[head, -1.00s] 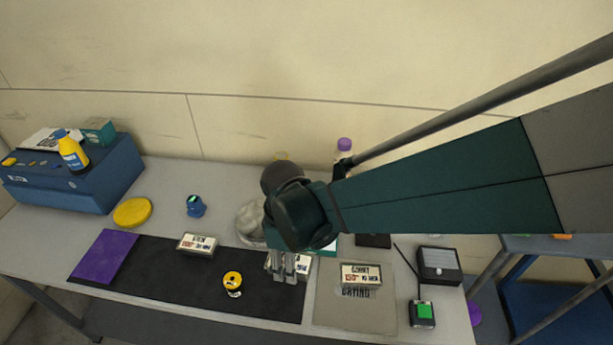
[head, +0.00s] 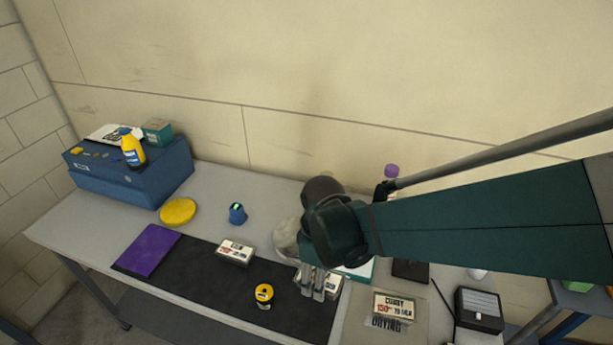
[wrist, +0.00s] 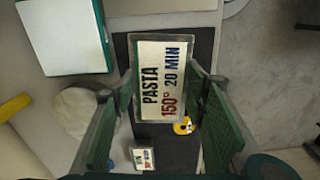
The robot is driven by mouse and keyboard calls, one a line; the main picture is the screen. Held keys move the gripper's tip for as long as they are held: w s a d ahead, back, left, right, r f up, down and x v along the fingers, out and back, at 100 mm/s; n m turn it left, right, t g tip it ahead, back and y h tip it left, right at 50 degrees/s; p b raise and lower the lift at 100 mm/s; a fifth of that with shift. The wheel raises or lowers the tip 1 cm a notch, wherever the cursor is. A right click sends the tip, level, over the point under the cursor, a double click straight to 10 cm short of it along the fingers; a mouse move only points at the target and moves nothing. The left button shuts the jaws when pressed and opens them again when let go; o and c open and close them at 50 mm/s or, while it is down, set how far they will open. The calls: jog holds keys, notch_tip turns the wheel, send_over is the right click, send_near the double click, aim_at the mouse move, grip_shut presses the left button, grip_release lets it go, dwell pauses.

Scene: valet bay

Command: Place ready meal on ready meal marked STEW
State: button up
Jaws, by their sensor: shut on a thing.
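My gripper (head: 318,285) is shut on a ready meal, a flat white box over the right part of the black mat. In the wrist view this ready meal (wrist: 165,78) reads PASTA 150° 20 MIN and sits between the two green fingers. In the head view the fingers partly cover it. The ready meal marked STEW (head: 235,252) lies flat at the mat's back edge, left of my gripper and apart from it. It shows small at the bottom of the wrist view (wrist: 144,158), where its label is hard to read.
A CURRY box (head: 394,304) lies right, by the DRYING label. A blue item (head: 237,213), yellow disc (head: 178,212) and purple pad (head: 148,250) are left. A whitish lump (head: 286,235) is behind my gripper.

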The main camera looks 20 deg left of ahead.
jog(key=w+a+r+p, duration=0.2)
jog(key=w+a, duration=0.1)
jog(key=a, duration=0.4)
jog(key=w+a+r+p, duration=0.1)
jog(key=w+a, duration=0.1)
jog(key=a, duration=0.5)
jog(key=n+p, duration=0.1)
jog(key=p, duration=0.2)
send_over(235, 249)
jog(key=shift+s+r, duration=0.1)
jog(key=shift+r, duration=0.3)
jog(key=shift+f, duration=0.1)
jog(key=shift+f, duration=3.05)
jog(key=shift+f+p, duration=0.4)
jog(key=shift+f, duration=1.45)
jog(key=shift+f, duration=0.15)
